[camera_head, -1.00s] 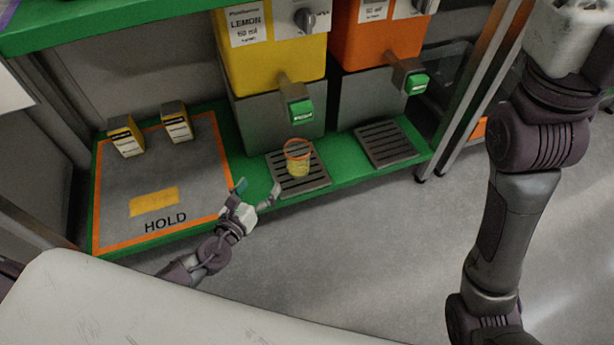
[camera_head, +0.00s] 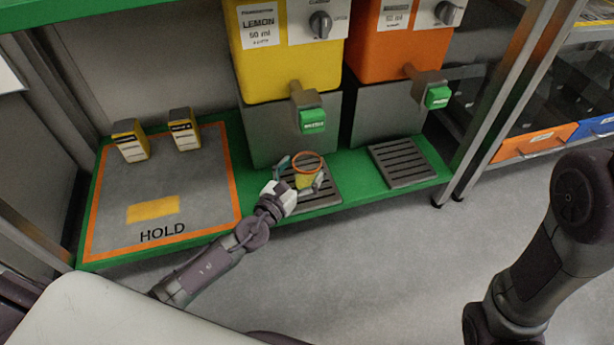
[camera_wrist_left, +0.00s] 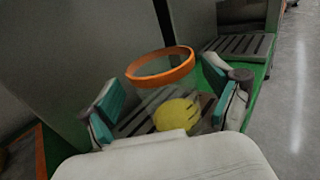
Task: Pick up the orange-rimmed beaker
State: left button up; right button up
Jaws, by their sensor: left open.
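The orange-rimmed beaker (camera_head: 307,170) stands upright on the drip grate below the yellow lemon filler's nozzle. It is clear, with yellow liquid at the bottom. In the left wrist view the beaker's orange rim (camera_wrist_left: 160,67) and yellow liquid (camera_wrist_left: 177,114) lie between the finger pads. My left gripper (camera_head: 300,180) is open around the beaker, one finger on each side, with gaps visible in the left wrist view (camera_wrist_left: 165,105). My right arm shows at the right of the head view, but its gripper is out of the picture.
The yellow lemon filler (camera_head: 288,60) with its green-tipped nozzle (camera_head: 312,120) is above and behind the beaker. An orange filler (camera_head: 400,50) and an empty drip grate (camera_head: 403,162) are to the right. Two small yellow-and-white boxes (camera_head: 130,140) (camera_head: 184,129) stand on the grey HOLD mat (camera_head: 200,215).

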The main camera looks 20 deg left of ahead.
aim_at(312, 160)
pick_arm(q)
jog(key=x, duration=0.4)
jog(key=shift+w+d+b, duration=0.15)
jog(key=shift+w+b, duration=0.1)
jog(key=shift+b, duration=0.05)
jog(key=c, duration=1.2)
